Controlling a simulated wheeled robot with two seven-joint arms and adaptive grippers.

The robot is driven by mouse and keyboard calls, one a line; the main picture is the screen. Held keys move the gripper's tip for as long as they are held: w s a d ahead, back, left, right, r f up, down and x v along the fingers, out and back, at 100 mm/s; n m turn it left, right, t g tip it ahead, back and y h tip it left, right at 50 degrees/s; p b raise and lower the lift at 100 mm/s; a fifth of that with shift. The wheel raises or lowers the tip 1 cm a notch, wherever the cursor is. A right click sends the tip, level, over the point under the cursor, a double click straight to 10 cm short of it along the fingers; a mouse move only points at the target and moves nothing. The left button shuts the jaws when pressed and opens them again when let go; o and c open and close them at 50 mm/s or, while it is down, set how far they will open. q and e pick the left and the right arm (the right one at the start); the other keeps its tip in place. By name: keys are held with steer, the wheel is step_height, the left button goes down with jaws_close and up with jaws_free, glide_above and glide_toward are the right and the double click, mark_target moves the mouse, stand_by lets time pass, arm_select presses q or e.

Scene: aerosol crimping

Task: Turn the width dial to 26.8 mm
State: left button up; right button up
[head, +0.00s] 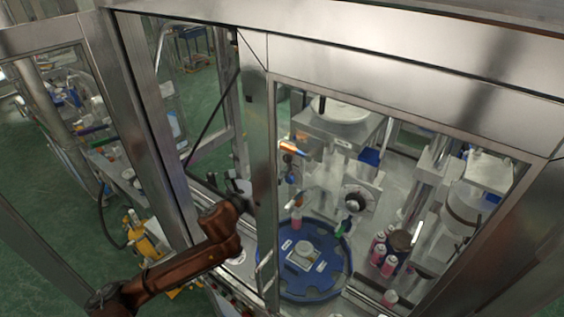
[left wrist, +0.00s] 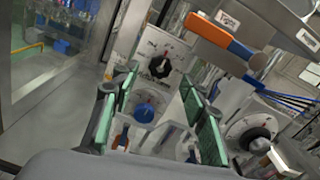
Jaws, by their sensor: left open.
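My left gripper (left wrist: 158,98) is open, with its green-padded fingers apart and nothing seen between the pads. In the head view, my left arm reaches in from the lower left, and the gripper is mostly hidden by the steel door post. Ahead of the fingers in the left wrist view are a black knob (left wrist: 159,67) on a white scale plate and a blue knob (left wrist: 145,111) below it. In the head view, a black-and-white dial (head: 355,198) faces out. I cannot tell which is the width dial or read its value.
The steel frame (head: 262,180) surrounds the machine opening. A blue round tray (head: 342,277) and pink bottles (head: 389,265) stand inside. An orange-handled lever (left wrist: 230,46) crosses above the right finger. Blue hoses (left wrist: 285,100) run at right.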

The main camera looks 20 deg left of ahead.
arm_select(q)
steer(key=shift+x, duration=1.35)
steer(key=shift+c, duration=0.5)
jaws_close()
steer(key=shift+n+p, duration=0.4)
steer(key=n+p, duration=0.3)
steer(key=n, duration=0.5)
